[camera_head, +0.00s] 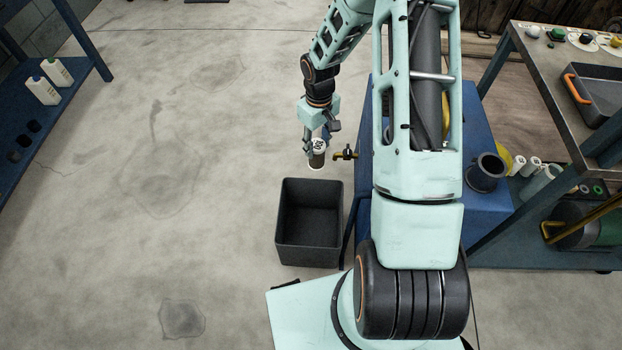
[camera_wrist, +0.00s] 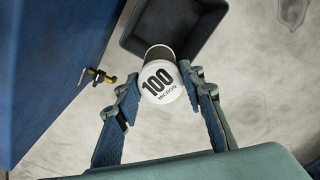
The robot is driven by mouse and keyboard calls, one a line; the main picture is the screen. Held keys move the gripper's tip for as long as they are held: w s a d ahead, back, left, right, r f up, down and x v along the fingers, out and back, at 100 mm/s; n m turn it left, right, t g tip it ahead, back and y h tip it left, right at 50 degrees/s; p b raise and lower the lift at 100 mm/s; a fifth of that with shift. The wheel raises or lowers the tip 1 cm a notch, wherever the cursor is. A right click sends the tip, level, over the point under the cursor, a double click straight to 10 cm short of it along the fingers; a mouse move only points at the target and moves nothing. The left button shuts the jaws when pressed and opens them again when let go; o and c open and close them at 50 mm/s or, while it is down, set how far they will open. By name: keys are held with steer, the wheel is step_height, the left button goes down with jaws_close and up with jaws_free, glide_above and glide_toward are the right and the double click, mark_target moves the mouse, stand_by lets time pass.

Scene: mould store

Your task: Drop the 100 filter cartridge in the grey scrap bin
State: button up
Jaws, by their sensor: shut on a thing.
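The 100 filter cartridge (camera_head: 317,155) has a white cap and a dark body. In the wrist view its cap (camera_wrist: 160,84) reads "100 MICRON". My gripper (camera_head: 315,145) is shut on it, with one finger on each side of the cap in the wrist view (camera_wrist: 159,90). The dark grey scrap bin (camera_head: 310,255) stands on the floor, open at the top and empty as far as I see. The cartridge is held above the floor, near the bin's far edge in the head view. In the wrist view the bin (camera_wrist: 135,43) lies beyond the cartridge, which overlaps its rim.
A blue cabinet (camera_head: 480,130) with a brass tap (camera_head: 345,153) stands right of the cartridge. The tap also shows in the wrist view (camera_wrist: 98,76). A blue shelf (camera_head: 60,95) with white bottles is at the far left. The floor left of the bin is clear.

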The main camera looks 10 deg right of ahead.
steer(key=s+a+f+n+b, duration=0.1)
steer(key=f+b, duration=0.6)
steer(key=f, duration=1)
steer(key=s+a+f+n+b, duration=0.2)
steer(key=f+b, duration=0.4)
steer(key=f, duration=1.1)
steer(key=shift+s+f+b, duration=0.15)
steer(key=shift+s+b, duration=0.25)
steer(key=shift+s, duration=0.25)
steer(key=o, duration=1.4)
steer(key=shift+o, duration=0.2)
step_height(320, 180, up, 12)
